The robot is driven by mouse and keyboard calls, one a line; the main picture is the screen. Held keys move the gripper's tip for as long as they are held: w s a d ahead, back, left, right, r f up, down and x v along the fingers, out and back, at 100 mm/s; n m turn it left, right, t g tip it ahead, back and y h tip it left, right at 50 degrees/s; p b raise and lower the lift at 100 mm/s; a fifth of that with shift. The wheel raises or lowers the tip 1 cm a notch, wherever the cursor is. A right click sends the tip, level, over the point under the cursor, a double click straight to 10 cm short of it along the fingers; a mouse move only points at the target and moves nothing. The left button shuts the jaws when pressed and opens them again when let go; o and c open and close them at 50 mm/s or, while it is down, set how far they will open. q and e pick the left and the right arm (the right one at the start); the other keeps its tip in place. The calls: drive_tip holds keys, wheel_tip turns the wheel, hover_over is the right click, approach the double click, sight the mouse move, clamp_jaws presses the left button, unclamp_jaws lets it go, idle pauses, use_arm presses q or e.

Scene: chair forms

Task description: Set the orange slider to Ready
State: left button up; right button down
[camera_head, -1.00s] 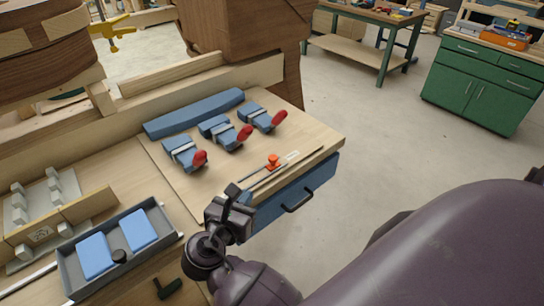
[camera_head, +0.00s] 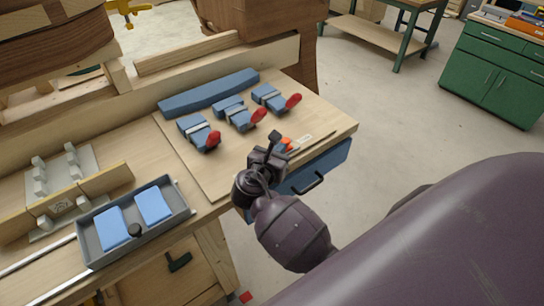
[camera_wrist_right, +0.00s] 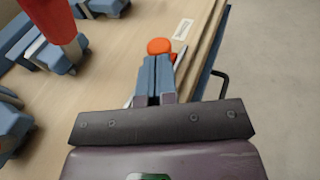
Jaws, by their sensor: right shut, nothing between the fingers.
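The orange slider knob (camera_head: 287,144) sits in its track near the front edge of the wooden board (camera_head: 215,178). My right gripper (camera_head: 274,138) is just left of the knob and partly covers the track. In the right wrist view the shut, empty fingers (camera_wrist_right: 155,76) point at the orange knob (camera_wrist_right: 159,46), which shows just beyond their tips. I cannot tell whether they touch it. A pale label plate (camera_wrist_right: 182,29) lies past the knob; its lettering is too small to read. My left gripper is not in view.
Several blue clamps with red handles (camera_head: 213,139) stand on the board behind the track. A blue drawer (camera_head: 325,166) with a black handle is below the board's front edge. A grey tray (camera_head: 180,214) with blue blocks lies to the left. Open floor is at the right.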

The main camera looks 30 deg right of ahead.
sight(288, 144)
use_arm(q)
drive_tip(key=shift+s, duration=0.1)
use_arm(e)
drive_tip(key=shift+w+d, duration=0.3)
drive_tip(key=shift+d, duration=0.2)
drive_tip(key=shift+d, duration=1.05)
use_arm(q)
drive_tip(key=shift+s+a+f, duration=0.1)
use_arm(e)
drive_tip(key=shift+d, duration=0.1)
drive_tip(key=shift+r, duration=0.1)
